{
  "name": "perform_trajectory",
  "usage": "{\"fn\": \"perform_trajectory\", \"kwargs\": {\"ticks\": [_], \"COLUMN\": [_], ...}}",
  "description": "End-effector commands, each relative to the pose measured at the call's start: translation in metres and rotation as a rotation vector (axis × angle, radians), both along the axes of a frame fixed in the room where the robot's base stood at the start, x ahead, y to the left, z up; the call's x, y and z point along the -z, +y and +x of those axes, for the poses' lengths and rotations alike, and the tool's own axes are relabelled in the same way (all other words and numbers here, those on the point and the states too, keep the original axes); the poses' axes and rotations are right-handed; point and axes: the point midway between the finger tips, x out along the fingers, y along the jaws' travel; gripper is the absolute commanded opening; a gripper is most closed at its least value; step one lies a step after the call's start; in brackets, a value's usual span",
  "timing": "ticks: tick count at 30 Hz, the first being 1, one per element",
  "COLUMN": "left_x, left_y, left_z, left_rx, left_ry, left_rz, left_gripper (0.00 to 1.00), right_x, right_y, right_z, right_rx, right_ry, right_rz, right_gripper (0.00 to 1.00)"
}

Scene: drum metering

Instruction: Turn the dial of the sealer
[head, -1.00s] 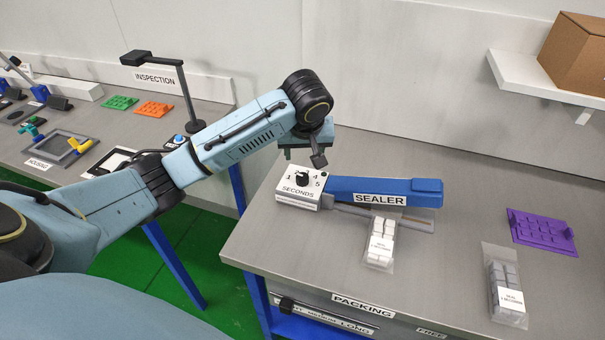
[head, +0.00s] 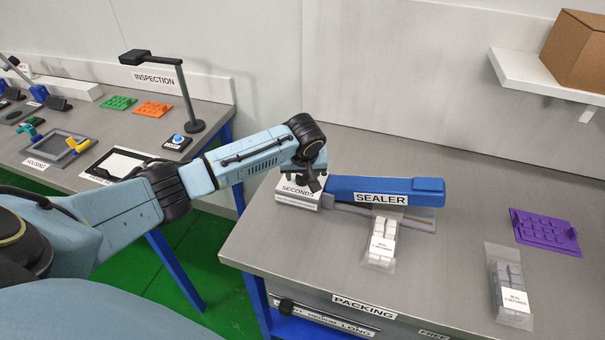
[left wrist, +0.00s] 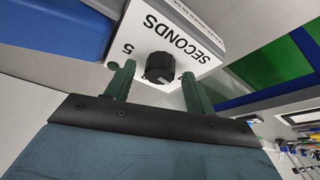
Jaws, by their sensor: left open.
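The sealer (head: 385,191) has a blue arm and a white dial box (head: 297,197) marked SECONDS at its left end. In the left wrist view the black dial (left wrist: 160,67) stands on the face of the white box (left wrist: 178,35), with the number 5 beside it. My left gripper (left wrist: 158,82) is open, its two green fingers on either side of the dial's near edge; I cannot tell whether they touch it. In the head view my left gripper (head: 306,182) is over the dial box and hides the dial. My right gripper is not in view.
A bag of white blocks (head: 382,243) lies at the sealer's front. Another bag (head: 509,290) and a purple tray (head: 544,232) lie to the right. A shelf (head: 545,88) with a cardboard box (head: 580,50) hangs above. The bench's front left is clear.

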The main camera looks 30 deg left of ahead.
Motion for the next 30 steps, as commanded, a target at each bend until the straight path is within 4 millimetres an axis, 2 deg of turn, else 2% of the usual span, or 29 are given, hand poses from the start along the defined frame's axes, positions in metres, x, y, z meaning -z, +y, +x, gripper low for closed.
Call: {"fn": "perform_trajectory", "kwargs": {"ticks": [5,15,23,30], "left_x": [0.0,0.0,-0.002,-0.004], "left_y": [0.0,0.0,0.0,0.001], "left_z": [0.0,0.0,0.0,-0.001], "left_rx": [0.0,0.0,0.03,0.155], "left_ry": [-0.001,0.0,0.0,0.003], "left_rz": [-0.001,0.0,-0.001,-0.002], "left_gripper": [0.53,0.1,0.09,0.09], "right_x": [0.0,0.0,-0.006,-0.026], "right_y": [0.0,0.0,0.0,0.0], "right_z": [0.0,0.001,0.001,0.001], "right_rx": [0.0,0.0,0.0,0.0], "right_ry": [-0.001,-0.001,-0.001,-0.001], "right_rz": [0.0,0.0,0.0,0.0], "right_gripper": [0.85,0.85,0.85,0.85]}}
